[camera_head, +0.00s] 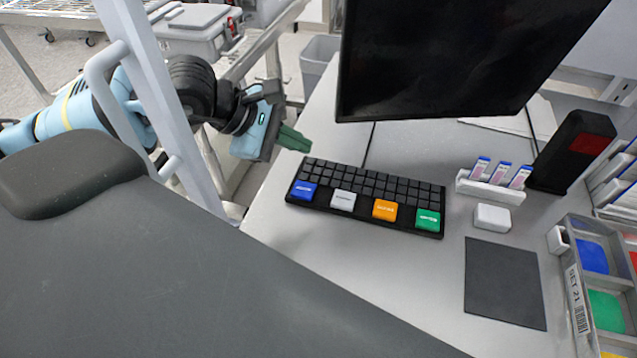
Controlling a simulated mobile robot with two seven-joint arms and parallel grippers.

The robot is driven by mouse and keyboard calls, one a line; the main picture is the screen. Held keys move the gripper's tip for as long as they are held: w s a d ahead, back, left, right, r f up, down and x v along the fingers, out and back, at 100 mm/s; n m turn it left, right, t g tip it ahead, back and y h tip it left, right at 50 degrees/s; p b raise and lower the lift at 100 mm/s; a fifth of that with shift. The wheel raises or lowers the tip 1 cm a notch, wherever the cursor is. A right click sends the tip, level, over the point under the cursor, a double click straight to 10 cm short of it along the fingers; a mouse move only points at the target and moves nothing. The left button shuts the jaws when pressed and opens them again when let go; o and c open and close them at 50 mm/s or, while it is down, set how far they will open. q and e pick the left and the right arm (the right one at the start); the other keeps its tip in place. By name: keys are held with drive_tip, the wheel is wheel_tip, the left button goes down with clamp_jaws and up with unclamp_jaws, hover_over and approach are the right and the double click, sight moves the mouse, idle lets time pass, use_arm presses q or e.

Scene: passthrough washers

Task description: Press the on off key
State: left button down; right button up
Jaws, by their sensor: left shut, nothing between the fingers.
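A black keypad (370,192) lies on the white desk, with rows of small dark keys. Along its front edge are larger keys: blue (303,191), white (343,200), orange (385,209) and green (428,219). Their labels are too small to read, so I cannot tell which is the on off key. My left gripper (294,139) is shut and empty, its green fingers pointing right, just beyond the keypad's back left corner and apart from the keys. My right gripper is not in view.
A dark monitor (450,60) stands behind the keypad. On the right are a slide holder (490,189), a black device (572,150), a small white box (492,217), a dark mat (503,280) and a bin tray (577,290). The desk (330,250) before the keypad is clear.

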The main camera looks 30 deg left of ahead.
sight(298, 190)
use_arm(q)
drive_tip(key=shift+s+a, duration=0.1)
drive_tip(key=shift+a, duration=0.15)
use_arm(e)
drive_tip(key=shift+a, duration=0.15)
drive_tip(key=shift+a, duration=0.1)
